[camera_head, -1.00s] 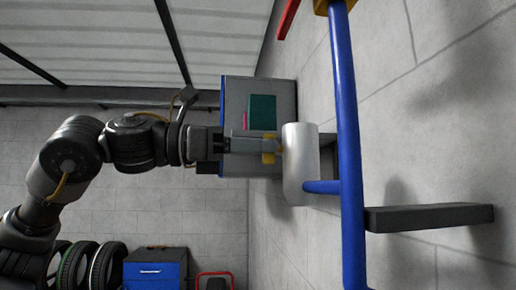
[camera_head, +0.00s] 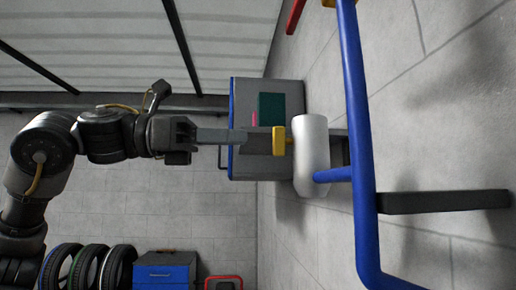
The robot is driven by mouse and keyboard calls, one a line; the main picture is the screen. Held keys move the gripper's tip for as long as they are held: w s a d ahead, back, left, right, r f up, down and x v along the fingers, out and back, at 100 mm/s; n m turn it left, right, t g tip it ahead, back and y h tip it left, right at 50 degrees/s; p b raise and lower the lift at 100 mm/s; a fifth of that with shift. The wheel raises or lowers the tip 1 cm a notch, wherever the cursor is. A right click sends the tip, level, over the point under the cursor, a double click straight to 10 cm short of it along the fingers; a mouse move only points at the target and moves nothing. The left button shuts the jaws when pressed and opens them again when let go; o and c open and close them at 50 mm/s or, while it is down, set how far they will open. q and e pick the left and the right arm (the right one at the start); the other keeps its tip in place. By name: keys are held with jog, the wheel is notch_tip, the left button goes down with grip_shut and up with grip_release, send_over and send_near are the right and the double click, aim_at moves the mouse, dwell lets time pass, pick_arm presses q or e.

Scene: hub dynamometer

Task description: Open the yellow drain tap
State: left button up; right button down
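The yellow drain tap (camera_head: 279,141) sits on the left side of a white cylinder (camera_head: 311,156). Its yellow bar stands upright in the picture, across the short axis toward the cylinder. My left gripper (camera_head: 230,136) comes in from the left and points at the tap. My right gripper is not in view.
A blue tube frame (camera_head: 357,130) runs down just right of the cylinder, with a dark bar (camera_head: 445,200) beyond it. A grey cabinet (camera_head: 240,95) stands behind. Several tyres (camera_head: 90,268) and a blue drawer box (camera_head: 165,272) are at lower left.

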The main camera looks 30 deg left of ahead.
pick_arm(q)
jog(key=shift+b+v, duration=0.35)
jog(key=shift+v, duration=1.85)
